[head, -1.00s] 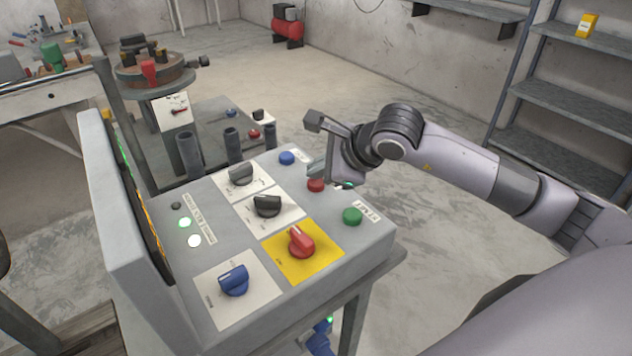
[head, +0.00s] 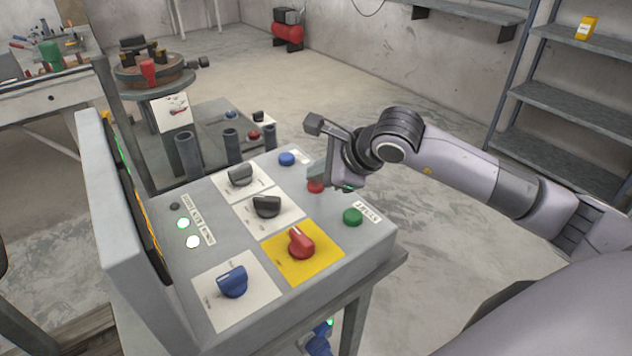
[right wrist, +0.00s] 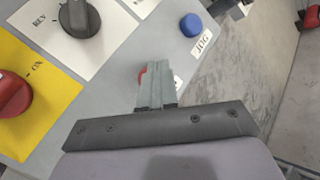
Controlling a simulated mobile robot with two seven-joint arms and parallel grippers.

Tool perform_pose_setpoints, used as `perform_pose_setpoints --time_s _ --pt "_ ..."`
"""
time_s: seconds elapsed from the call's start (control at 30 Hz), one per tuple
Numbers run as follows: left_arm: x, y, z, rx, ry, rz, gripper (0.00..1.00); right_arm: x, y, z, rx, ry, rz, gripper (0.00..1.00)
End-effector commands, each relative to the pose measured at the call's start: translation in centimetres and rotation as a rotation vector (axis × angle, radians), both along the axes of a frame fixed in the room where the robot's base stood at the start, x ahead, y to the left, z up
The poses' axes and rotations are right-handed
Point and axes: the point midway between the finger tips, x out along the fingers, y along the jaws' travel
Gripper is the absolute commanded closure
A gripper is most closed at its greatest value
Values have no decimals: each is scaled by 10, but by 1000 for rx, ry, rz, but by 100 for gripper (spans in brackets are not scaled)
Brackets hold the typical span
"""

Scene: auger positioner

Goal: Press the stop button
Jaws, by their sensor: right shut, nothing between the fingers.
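The red stop button (head: 315,186) sits on the sloped grey control panel (head: 335,250), between the blue jog button (head: 286,159) and the green start button (head: 352,217). My right gripper (head: 319,174) is shut and empty, with its fingertips over or right beside the red button. In the right wrist view, the closed fingers (right wrist: 155,70) hide most of the stop button, and only a red sliver (right wrist: 142,76) shows at their left. I cannot tell whether the fingertips touch it. My left gripper is not in view.
The panel also carries a red knob (head: 301,243) on a yellow plate, a blue knob (head: 232,281) and two black knobs. An upright display (head: 115,215) stands at its left edge. A shelf rack (head: 570,95) is at the back right.

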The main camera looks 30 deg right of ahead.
Motion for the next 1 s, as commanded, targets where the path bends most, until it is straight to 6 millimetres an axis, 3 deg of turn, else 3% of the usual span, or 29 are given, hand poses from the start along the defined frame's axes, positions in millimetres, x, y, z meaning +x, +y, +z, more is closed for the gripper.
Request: perform_pose_setpoints --time_s 0.6,1.0 --pt "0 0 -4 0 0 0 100 0 0 -4 -1 4 0 100" --pt "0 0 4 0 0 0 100 0 0 14 -2 2 -1 100"
